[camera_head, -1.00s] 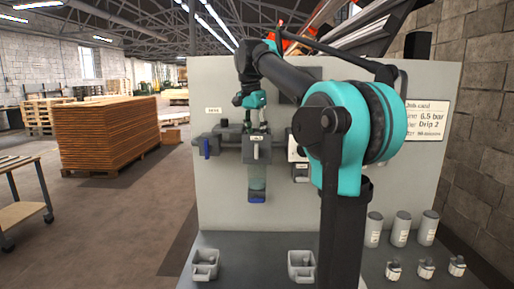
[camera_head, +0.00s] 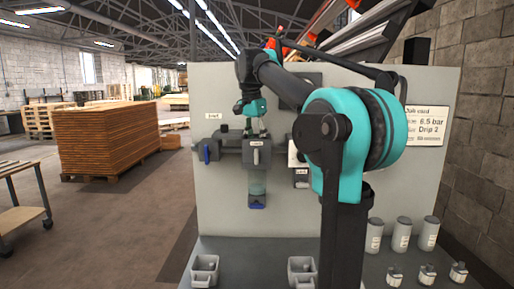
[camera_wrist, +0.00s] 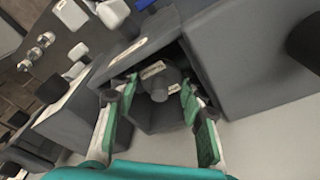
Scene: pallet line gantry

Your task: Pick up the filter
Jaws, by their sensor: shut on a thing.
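The filter (camera_head: 257,188) appears to be the grey-bodied unit with a clear greenish bowl and blue bottom, hanging upright in the row of units on the grey panel. My gripper (camera_head: 257,131) is directly above it, pointing down. In the wrist view my gripper (camera_wrist: 158,88) has its green-padded fingers on both sides of a dark round knob with a white label (camera_wrist: 153,70), on top of a grey block. It is shut on this knob. The bowl is hidden in the wrist view. The contact is too small to see in the head view.
Neighbouring grey units sit close on both sides, one with a blue part (camera_head: 206,153). Below, a grey bench (camera_head: 255,258) carries two open grey holders (camera_head: 205,270), with several grey cylinders (camera_head: 402,235) and small pieces at right. A sign (camera_head: 428,127) is on the panel.

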